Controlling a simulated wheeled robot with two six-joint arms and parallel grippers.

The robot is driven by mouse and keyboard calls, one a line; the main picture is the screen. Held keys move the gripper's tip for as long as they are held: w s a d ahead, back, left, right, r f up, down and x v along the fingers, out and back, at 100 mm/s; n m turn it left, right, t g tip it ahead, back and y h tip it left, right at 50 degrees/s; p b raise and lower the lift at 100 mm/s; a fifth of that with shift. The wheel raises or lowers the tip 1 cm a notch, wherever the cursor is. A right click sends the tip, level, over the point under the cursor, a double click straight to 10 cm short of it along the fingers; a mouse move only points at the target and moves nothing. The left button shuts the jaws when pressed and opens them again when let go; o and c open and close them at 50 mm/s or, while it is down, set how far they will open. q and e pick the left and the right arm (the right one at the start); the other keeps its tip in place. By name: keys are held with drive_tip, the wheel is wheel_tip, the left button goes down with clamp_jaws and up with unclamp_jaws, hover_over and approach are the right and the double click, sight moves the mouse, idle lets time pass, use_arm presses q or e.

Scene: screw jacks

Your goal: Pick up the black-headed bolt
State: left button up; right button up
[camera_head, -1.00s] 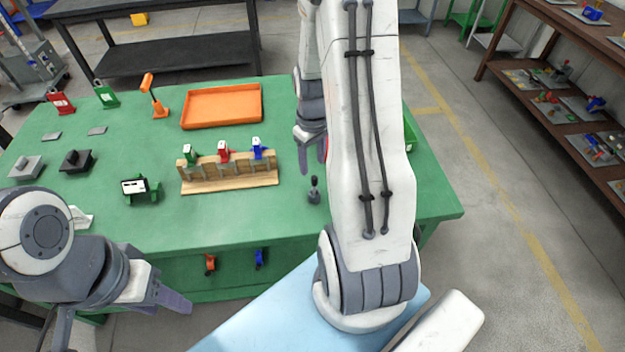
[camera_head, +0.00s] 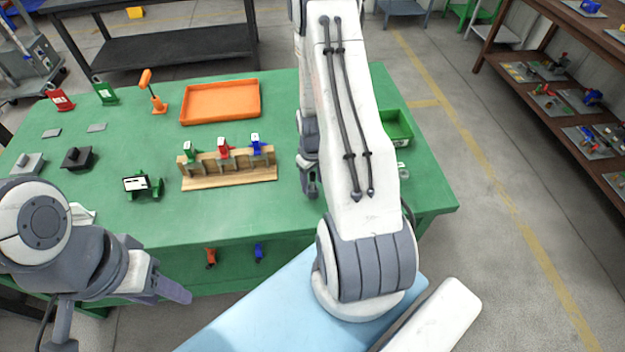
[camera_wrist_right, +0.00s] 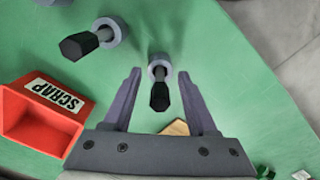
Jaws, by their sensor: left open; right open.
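In the right wrist view, a black-headed bolt (camera_wrist_right: 160,97) in a grey collar (camera_wrist_right: 157,64) sits between the fingers of my open right gripper (camera_wrist_right: 160,76). Gaps show on both sides, so the fingers do not touch it. A second black-headed bolt (camera_wrist_right: 78,45) in a grey collar stands up and left, outside the fingers. In the head view my right gripper (camera_head: 311,190) is low over the green table, and both bolts are hidden there. My left gripper (camera_head: 165,290) is open and empty in front of the table's near edge.
A red SCRAP bin (camera_wrist_right: 45,110) lies left of the right gripper in the wrist view. On the green table (camera_head: 235,222) are a wooden rack (camera_head: 230,177) with clamps, an orange tray (camera_head: 220,102) and a green bin (camera_head: 397,126). The front middle is clear.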

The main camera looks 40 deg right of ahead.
clamp_jaws()
idle(0.3)
